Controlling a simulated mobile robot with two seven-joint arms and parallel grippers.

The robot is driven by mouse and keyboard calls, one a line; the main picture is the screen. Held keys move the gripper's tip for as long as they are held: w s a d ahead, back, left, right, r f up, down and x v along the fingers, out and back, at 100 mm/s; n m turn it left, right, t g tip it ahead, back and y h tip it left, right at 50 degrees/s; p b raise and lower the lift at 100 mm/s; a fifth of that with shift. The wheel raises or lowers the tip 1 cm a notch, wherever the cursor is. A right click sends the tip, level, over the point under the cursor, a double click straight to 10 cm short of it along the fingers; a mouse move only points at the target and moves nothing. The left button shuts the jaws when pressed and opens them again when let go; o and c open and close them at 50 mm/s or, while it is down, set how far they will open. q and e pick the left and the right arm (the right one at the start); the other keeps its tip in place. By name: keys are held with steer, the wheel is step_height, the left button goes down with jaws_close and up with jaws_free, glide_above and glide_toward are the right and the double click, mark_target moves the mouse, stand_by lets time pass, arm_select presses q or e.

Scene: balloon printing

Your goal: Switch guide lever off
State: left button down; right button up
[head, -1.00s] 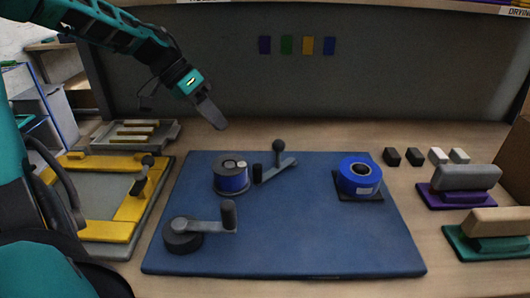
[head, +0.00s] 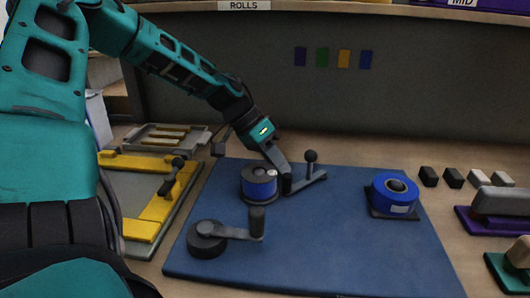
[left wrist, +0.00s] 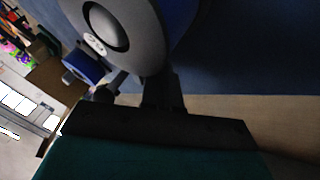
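The guide lever (head: 311,172) is a grey arm with an upright black ball knob, mounted on the blue board (head: 330,235) just right of the blue roll with a grey top (head: 260,185). My left gripper (head: 285,170) points down between that roll and the lever, close to the lever's base; I cannot tell whether it touches either. In the left wrist view its dark fingers (left wrist: 162,92) sit beside the roll's large grey disc (left wrist: 115,30), with a dark lever-like part (left wrist: 108,90) to their left. Whether the fingers are open or shut is unclear. My right gripper is not in view.
A crank with a dark handle (head: 225,233) stands at the board's front left. A second blue roll (head: 396,195) is at the right. A yellow-edged frame (head: 150,215) lies left of the board. Small dark and light blocks (head: 453,177) are at the right.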

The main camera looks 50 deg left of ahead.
arm_select(q)
steer(key=shift+s+d+r, duration=0.1)
steer(key=shift+d, duration=1.15)
